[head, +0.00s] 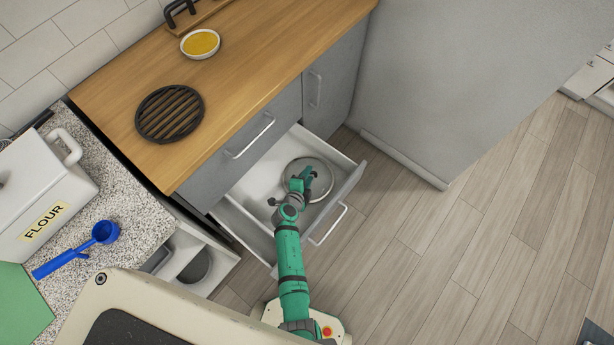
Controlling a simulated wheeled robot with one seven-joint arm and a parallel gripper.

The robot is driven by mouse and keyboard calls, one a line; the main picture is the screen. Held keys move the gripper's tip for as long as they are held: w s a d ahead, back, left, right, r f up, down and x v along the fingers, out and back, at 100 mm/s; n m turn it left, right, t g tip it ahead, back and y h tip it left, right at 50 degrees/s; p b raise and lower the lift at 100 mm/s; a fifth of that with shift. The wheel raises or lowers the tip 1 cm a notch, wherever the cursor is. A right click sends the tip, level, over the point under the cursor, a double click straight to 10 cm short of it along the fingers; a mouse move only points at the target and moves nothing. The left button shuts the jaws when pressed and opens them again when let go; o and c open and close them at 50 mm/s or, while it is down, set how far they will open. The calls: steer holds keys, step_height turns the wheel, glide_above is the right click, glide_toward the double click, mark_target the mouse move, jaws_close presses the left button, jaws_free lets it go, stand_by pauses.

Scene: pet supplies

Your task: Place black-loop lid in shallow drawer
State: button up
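A round, grey, see-through-looking lid (322,184) is inside the open drawer (246,192), toward its right side. It looks flat, but I cannot tell whether it rests on the drawer bottom. My green gripper (304,174) is over the lid's middle, at or close to it. The gripper and arm hide the lid's centre, so its black loop cannot be made out. I cannot see whether the fingers are open or closed on the loop.
The wooden counter (240,75) above holds a black round trivet (169,113) and a white bowl (200,44) of yellow contents. A closed drawer front sits above the open one. A flour bin (40,195) and blue scoop (85,250) are on the speckled counter. Floor at right is clear.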

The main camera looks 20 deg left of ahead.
steer(key=v, duration=1.2)
steer(key=shift+a, duration=0.1)
